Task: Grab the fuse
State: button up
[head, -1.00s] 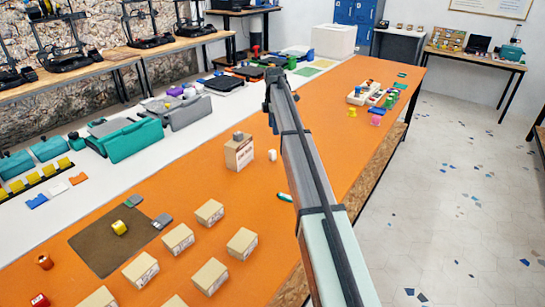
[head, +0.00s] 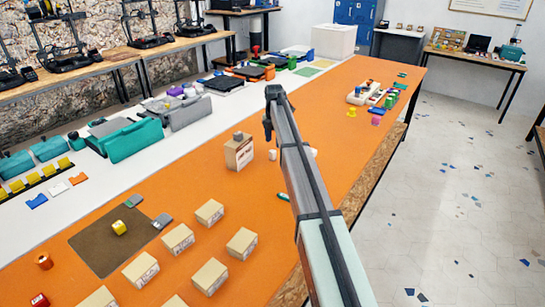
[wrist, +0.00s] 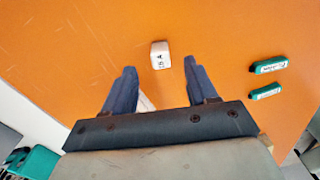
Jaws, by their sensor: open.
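A small white block marked "15 A", which looks like the fuse (wrist: 160,54), lies on the orange tabletop in the wrist view. It is ahead of my gripper (wrist: 157,72), near the line between the fingertips, with clear space on both sides. The fingers are apart and nothing is between their tips. In the head view my gripper (head: 268,132) hangs above the orange bench, right of a cardboard box (head: 239,152). A small white piece (head: 272,155) shows below it, and another white piece (head: 313,152) shows beside my arm; I cannot tell which is the fuse.
Two green pieces (wrist: 268,64) lie to the right in the wrist view. A pale object (wrist: 145,102) shows partly hidden by my left finger. Several small cartons (head: 179,239) and a brown mat (head: 95,240) occupy the near bench. The bench beyond my gripper is largely clear.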

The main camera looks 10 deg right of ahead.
aim_at(273, 150)
jog(key=shift+s+a+f, duration=0.1)
jog(key=shift+a+f, duration=0.05)
jog(key=shift+f, duration=1.65)
jog(key=shift+s+a+f, duration=0.1)
jog(key=shift+a+f, duration=0.05)
jog(key=shift+f, duration=1.65)
jog(key=shift+c, duration=0.2)
jog(key=c, duration=1)
